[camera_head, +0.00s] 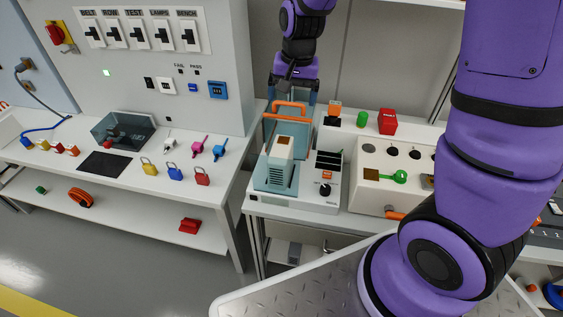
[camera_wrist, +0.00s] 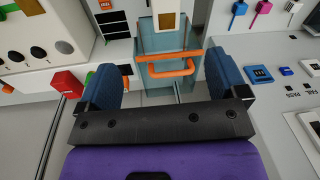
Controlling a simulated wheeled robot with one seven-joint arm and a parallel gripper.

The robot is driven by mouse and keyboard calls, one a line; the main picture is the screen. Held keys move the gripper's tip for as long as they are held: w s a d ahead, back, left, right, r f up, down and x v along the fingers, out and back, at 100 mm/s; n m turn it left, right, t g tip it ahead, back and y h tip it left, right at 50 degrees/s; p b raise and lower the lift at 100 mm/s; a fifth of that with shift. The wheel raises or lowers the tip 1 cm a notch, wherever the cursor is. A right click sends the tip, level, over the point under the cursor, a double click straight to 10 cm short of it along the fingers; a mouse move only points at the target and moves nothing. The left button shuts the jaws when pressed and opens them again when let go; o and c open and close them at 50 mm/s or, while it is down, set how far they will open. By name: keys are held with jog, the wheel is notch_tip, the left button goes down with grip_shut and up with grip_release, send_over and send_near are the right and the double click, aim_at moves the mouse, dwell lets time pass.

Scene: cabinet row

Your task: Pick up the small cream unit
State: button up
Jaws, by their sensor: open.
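The small cream unit (camera_head: 282,160) stands upright, with a brown patch on its top, in a teal see-through housing (camera_head: 262,175) on a white machine. In the wrist view only its top end (camera_wrist: 170,18) shows at the upper edge. An orange handle (camera_head: 291,104) sits at the back of the housing. My gripper (camera_head: 291,92) is open and empty, above and behind the handle, apart from the cream unit. In the wrist view the handle (camera_wrist: 168,70) appears between the blue fingers of my gripper (camera_wrist: 165,82); whether they touch it I cannot tell.
Right of the housing are a dark-slotted panel (camera_head: 328,160), a red block (camera_head: 387,121) and a cream box with dark round holes (camera_head: 380,165). Left is a white bench with several coloured padlocks (camera_head: 175,172) and a dark clear bin (camera_head: 122,131). A switch panel (camera_head: 145,30) stands behind it.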

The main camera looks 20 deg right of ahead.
jog(key=m+g, duration=0.1)
send_over(281, 148)
notch_tip(281, 148, down, 10)
jog(key=shift+h, duration=0.3)
notch_tip(281, 148, down, 5)
jog(key=shift+s+r, duration=0.1)
jog(key=shift+f, duration=3.05)
jog(key=shift+c, duration=0.2)
grip_shut()
